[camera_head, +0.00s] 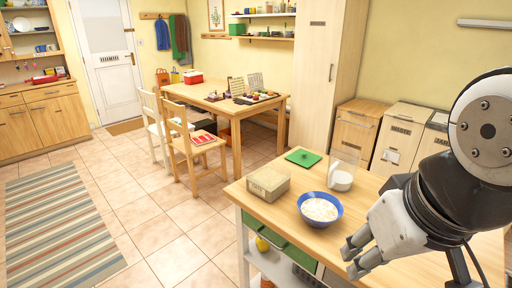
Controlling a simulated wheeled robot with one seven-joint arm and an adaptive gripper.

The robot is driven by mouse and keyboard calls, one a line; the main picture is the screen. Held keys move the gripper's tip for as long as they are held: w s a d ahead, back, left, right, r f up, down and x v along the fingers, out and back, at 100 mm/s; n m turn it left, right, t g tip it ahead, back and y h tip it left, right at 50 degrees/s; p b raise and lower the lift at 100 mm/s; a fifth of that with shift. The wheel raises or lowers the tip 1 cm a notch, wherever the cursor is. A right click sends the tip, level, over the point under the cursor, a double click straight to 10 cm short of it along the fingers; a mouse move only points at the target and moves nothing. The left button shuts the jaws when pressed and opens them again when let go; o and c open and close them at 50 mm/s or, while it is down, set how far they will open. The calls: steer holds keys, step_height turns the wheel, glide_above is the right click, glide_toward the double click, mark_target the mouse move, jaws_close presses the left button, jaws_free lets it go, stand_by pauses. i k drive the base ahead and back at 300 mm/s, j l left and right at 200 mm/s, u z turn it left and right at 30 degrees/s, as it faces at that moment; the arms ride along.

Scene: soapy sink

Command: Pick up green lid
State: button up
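The green lid (303,157) is a flat square with a small knob on top.
A blue bowl (336,219) with pale contents stands between my gripper and the lid. A beige box (268,183) is to the left. Bins (398,135) stand behind the counter.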

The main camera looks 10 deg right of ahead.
mark_target(301, 157)
steer(key=i+j+u, duration=0.15)
steer(key=j, duration=0.2)
steer(key=i+j+u, duration=0.35)
steer(key=i+j, duration=0.15)
steer(key=i+j+u, duration=0.2)
steer(key=i, duration=0.25)
steer(key=i+j+u, duration=0.25)
steer(key=i, duration=0.2)
steer(key=i+j+u, duration=0.25)
steer(key=i, duration=0.2)
steer(key=i+l+z, duration=0.1)
steer(key=i+z, duration=0.3)
steer(key=i, duration=0.2)
steer(key=i+j+z, duration=0.1)
steer(key=i+z, duration=0.25)
steer(key=i, duration=0.25)
steer(key=i+j+z, duration=0.4)
steer(key=i, duration=0.2)
steer(key=i+l+z, duration=0.15)
steer(key=z, duration=0.35)
steer(key=i+z, duration=0.5)
steer(key=i+j+z, duration=0.1)
steer(key=z, duration=0.4)
steer(key=i+j+z, duration=0.25)
steer(key=z, duration=0.25)
steer(key=i+j+z, duration=0.1)
steer(key=i+z, duration=0.3)
steer(key=i+j+z, duration=0.2)
steer(key=z, duration=0.2)
steer(key=i, duration=0.05)
